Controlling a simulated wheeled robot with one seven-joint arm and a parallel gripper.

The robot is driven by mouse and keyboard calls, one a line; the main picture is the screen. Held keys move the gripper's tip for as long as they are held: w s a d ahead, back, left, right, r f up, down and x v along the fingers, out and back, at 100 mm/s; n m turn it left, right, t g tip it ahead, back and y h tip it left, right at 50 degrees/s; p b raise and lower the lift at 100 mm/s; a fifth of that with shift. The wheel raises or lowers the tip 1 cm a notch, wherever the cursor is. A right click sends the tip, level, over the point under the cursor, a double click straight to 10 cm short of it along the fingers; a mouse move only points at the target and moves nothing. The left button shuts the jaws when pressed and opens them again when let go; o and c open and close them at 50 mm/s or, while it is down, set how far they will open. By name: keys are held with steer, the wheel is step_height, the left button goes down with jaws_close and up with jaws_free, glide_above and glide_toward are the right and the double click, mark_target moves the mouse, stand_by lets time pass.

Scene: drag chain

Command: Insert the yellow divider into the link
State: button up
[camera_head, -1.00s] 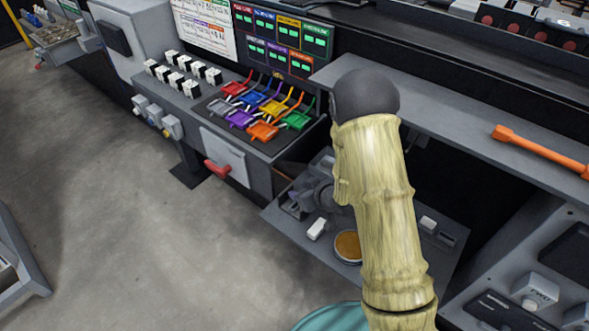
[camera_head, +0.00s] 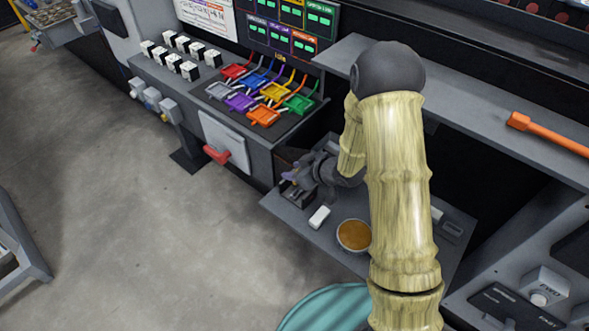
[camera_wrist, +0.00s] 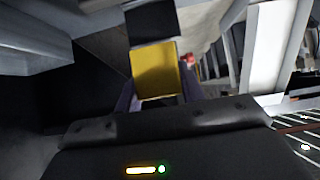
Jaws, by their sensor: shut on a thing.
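The yellow divider (camera_wrist: 155,72) shows as a flat yellow plate in the wrist view, between the two purple-grey fingers of my gripper (camera_wrist: 158,88). My gripper is shut on it. In the head view my gripper (camera_head: 290,178) is low over the left end of the grey lower shelf, close to a small dark grey block (camera_head: 298,195). The divider is too small or hidden to make out there. I cannot clearly pick out the link in either view; the dark block may be part of it, but I cannot tell.
The grey lower shelf (camera_head: 405,258) also carries a white block (camera_head: 319,217) and a round bowl with brown contents (camera_head: 353,235). Coloured trays (camera_head: 263,116) lie on the bench at left. An upper shelf (camera_head: 480,125) with an orange tool (camera_head: 550,135) overhangs at right.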

steer(key=shift+f+b, duration=1.55)
steer(key=shift+f, duration=0.75)
steer(key=shift+w+a, duration=0.4)
steer(key=shift+w, duration=0.05)
steer(key=shift+a, duration=0.2)
steer(key=shift+s, duration=0.15)
steer(key=shift+d+f, duration=0.15)
steer(key=shift+d, duration=0.05)
steer(key=shift+a+f+b, duration=0.1)
steer(key=shift+f+b, duration=0.3)
steer(key=shift+f, duration=0.1)
steer(key=shift+r+p, duration=0.3)
steer(key=shift+r, duration=0.05)
steer(key=shift+w+a, duration=0.5)
steer(key=shift+w, duration=0.05)
stand_by(2.1)
steer(key=shift+f, duration=0.35)
